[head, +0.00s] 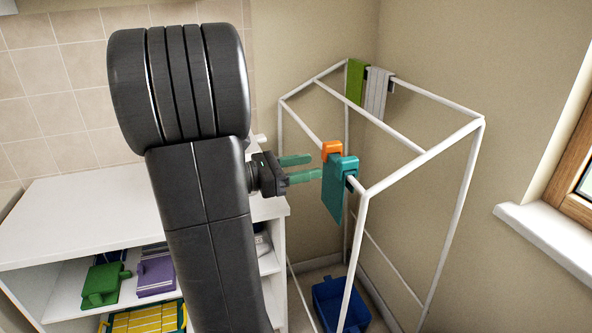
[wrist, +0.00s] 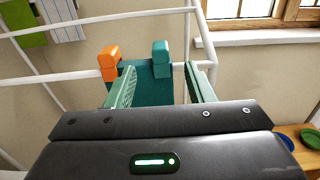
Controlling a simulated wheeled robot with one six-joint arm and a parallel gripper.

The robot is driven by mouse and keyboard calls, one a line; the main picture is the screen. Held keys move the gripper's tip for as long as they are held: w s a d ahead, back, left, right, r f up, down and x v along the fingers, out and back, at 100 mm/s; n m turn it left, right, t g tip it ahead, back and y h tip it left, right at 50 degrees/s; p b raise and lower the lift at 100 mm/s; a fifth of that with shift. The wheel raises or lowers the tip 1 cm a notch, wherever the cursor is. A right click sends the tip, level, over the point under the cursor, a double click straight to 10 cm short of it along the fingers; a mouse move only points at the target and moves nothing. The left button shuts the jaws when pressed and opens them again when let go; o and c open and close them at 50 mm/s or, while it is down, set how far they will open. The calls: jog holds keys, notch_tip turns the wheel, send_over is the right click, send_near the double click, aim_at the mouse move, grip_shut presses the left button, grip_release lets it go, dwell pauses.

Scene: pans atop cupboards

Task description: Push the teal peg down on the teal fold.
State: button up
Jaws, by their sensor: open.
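The teal fold (head: 333,203) hangs over the near left rail of the white drying rack; it also shows in the wrist view (wrist: 145,88). The teal peg (head: 350,166) sits at the top of the fold on the rail, at the fold's right end in the wrist view (wrist: 161,57). An orange peg (head: 332,149) sits beside it, at the fold's other end in the wrist view (wrist: 109,62). My gripper (head: 305,168) is open and empty, left of the fold in the head view. In the wrist view the teal peg shows between the fingers (wrist: 160,68), beyond their tips.
The white rack (head: 425,153) also carries a green cloth (head: 356,83) and a grey striped cloth (head: 377,95) at the back. A blue bin (head: 330,298) stands on the floor inside it. A white cupboard (head: 70,215) stands left, a window sill (head: 545,243) right.

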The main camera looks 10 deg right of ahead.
aim_at(354, 158)
jog(key=shift+a, duration=0.85)
jog(key=d, duration=0.4)
jog(key=d+p, duration=0.1)
jog(key=d, duration=0.4)
jog(key=w+d, duration=0.1)
jog(key=d, duration=0.3)
jog(key=shift+d+p, duration=0.35)
jog(key=shift+d, duration=0.05)
jog(key=shift+r, duration=0.1)
